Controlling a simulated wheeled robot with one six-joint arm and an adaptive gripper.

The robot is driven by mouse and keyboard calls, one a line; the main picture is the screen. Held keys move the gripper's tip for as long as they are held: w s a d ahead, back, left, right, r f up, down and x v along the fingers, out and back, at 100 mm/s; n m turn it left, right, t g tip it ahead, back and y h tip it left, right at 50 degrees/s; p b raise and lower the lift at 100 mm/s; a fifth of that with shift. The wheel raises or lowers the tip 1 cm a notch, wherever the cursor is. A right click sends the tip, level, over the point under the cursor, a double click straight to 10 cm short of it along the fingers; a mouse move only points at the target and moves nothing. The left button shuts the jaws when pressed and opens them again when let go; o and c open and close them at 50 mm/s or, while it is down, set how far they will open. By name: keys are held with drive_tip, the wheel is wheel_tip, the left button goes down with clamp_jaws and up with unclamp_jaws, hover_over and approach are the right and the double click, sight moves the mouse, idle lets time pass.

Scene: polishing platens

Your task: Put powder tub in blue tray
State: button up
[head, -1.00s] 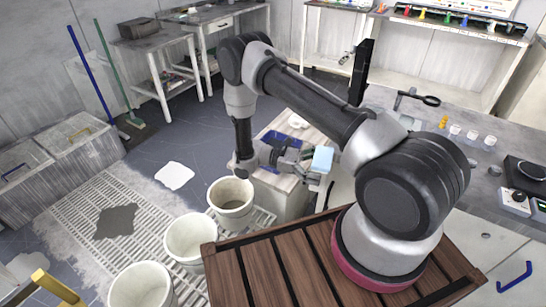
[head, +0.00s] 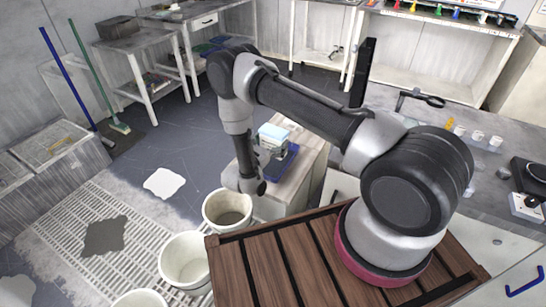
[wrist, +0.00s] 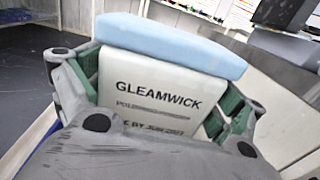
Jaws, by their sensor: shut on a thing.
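The powder tub (head: 273,134) has a pale blue lid and a white body. In the wrist view the tub (wrist: 150,85) stands between the green-padded fingers, its label reading GLEAMWICK. My gripper (wrist: 152,100) is shut on it, a finger at each side. The dark blue tray (head: 288,163) lies on the pale cabinet top, partly behind my gripper. The tub appears over or just behind the tray; I cannot tell whether it touches the tray floor.
The pale cabinet (head: 302,172) has free top surface right of the tray. A whitish bucket (head: 226,209) stands on the floor close below my wrist, with another bucket (head: 184,262) nearer. A grey worktop (head: 450,180) with small cups is at the right.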

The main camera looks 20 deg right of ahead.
drive_tip(key=shift+w+a+f+n+t+y, duration=0.1)
drive_tip(key=shift+a+f+n+t+y, duration=0.15)
drive_tip(key=shift+a, duration=0.2)
drive_tip(key=shift+w+a+f+n+t+y, duration=0.15)
drive_tip(key=shift+a+t, duration=0.1)
drive_tip(key=shift+a, duration=0.15)
hover_over(269, 172)
wheel_tip(269, 172, down, 10)
drive_tip(key=shift+r, duration=0.2)
drive_tip(key=shift+f, duration=0.15)
drive_tip(key=o, duration=1.3)
